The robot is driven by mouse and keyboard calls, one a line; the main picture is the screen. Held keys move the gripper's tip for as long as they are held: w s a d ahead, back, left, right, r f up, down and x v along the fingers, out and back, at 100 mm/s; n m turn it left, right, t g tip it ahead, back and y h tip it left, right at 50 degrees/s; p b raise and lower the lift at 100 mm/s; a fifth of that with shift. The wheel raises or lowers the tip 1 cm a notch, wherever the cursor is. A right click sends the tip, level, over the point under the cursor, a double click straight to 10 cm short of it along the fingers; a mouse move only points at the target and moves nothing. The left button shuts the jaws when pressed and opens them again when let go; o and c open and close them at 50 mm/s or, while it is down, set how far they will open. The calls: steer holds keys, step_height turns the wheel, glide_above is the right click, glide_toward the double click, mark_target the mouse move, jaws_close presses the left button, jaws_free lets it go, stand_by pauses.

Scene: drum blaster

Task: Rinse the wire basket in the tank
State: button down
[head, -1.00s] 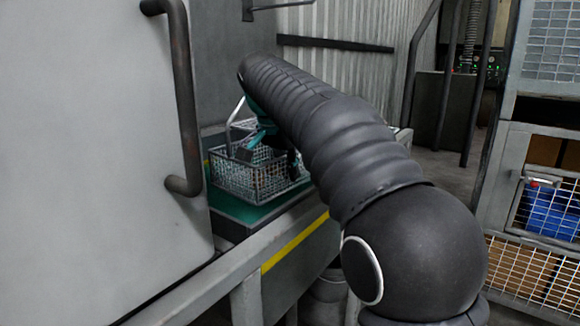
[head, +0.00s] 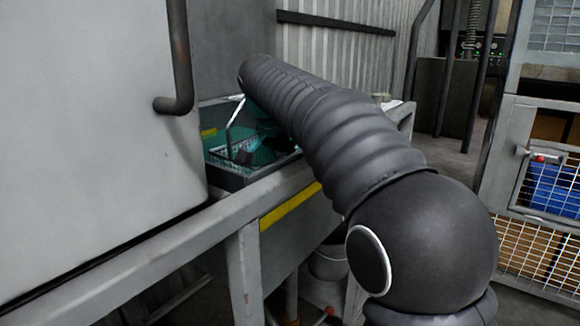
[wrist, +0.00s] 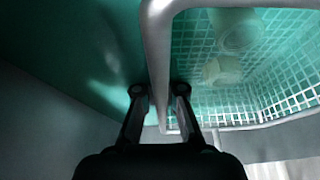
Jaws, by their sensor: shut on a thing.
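The wire basket (wrist: 288,62) sits low inside the tank (head: 222,178), its mesh tinted teal by the liquid (wrist: 80,60) in the wrist view. Pale rounded parts (wrist: 236,30) lie in the basket. The basket's grey handle (head: 231,122) stands up above the liquid in the head view. My gripper (wrist: 160,92) is shut on this handle (wrist: 158,50), with one finger on each side.
A large grey panel with a dark bar handle (head: 180,60) stands at the left, close to the tank. A grey frame rail with a yellow stripe (head: 290,206) runs in front. A mesh cage with blue and brown boxes (head: 552,190) is at the right.

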steer(key=shift+f+b, duration=1.5)
steer(key=shift+f, duration=1.05)
steer(key=shift+f, duration=0.35)
steer(key=shift+f, duration=0.6)
steer(key=shift+f, duration=0.1)
steer(key=shift+r, duration=0.2)
steer(key=shift+r+p, duration=0.85)
steer(key=shift+p, duration=0.05)
steer(key=shift+f+b, duration=0.35)
steer(key=shift+f, duration=0.15)
steer(key=shift+f, duration=0.4)
